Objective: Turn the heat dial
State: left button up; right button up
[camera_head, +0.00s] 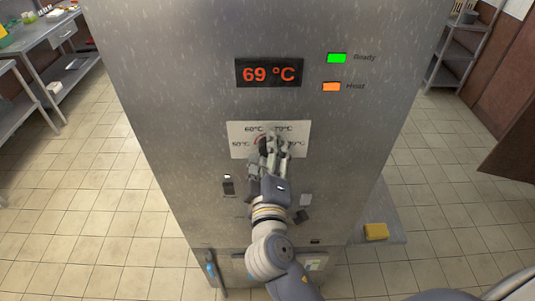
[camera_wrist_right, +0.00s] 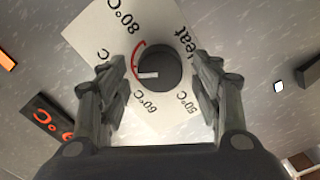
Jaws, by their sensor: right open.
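The heat dial is a dark round knob (camera_wrist_right: 158,68) with a pale pointer mark, on a white plate (camera_head: 240,145) printed with temperatures on the steel cabinet front. In the head view my right gripper (camera_head: 272,145) is in front of the dial and hides much of it. In the right wrist view the open fingers of the right gripper (camera_wrist_right: 160,90) stand on either side of the knob, with gaps visible between them and it. The pointer lies near the 60°C label. The display (camera_head: 269,73) reads 69 °C. My left gripper is not in view.
A green Ready light (camera_head: 337,58) and an orange Heat light (camera_head: 331,87) are lit. Switches sit below the plate, including a dark one (camera_head: 228,187). A yellow block (camera_head: 376,231) rests on a low ledge at right.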

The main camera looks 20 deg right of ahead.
jog(key=shift+s, duration=0.1)
jog(key=v, duration=1.1)
jog(key=shift+s, duration=0.35)
jog(key=shift+a, duration=0.15)
jog(key=w+a+f+n+g+y+b, duration=0.1)
jog(key=a+f+g+y, duration=0.1)
jog(key=f, duration=0.8)
jog(key=a+f+n+g+y+b, duration=0.1)
jog(key=a+f+n+y+b, duration=0.15)
jog(key=f, duration=0.85)
jog(key=s+d+f+m+g+b, duration=0.1)
jog(key=s+f+g, duration=0.2)
jog(key=f, duration=1)
jog(key=s+f+g+b, duration=0.1)
jog(key=s+f+g, duration=0.15)
jog(key=f, duration=0.95)
jog(key=s+d+f+m+g+b, duration=0.1)
jog(key=s+d+f+m+g, duration=0.1)
jog(key=s+d+f, duration=0.3)
jog(key=s+d+f+m+g+b, duration=0.2)
jog(key=s+d+f+m+g, duration=0.1)
jog(key=s+f, duration=1)
jog(key=s+d+f+m+g+b, duration=0.2)
jog(key=s+d+f+m+g, duration=0.1)
jog(key=s+d+f, duration=0.4)
notch_tip(320, 180, down, 4)
jog(key=shift+s+d+r+m, duration=0.2)
jog(key=shift+s+d+m, duration=0.25)
jog(key=shift+s, duration=0.45)
jog(key=shift+y, duration=0.25)
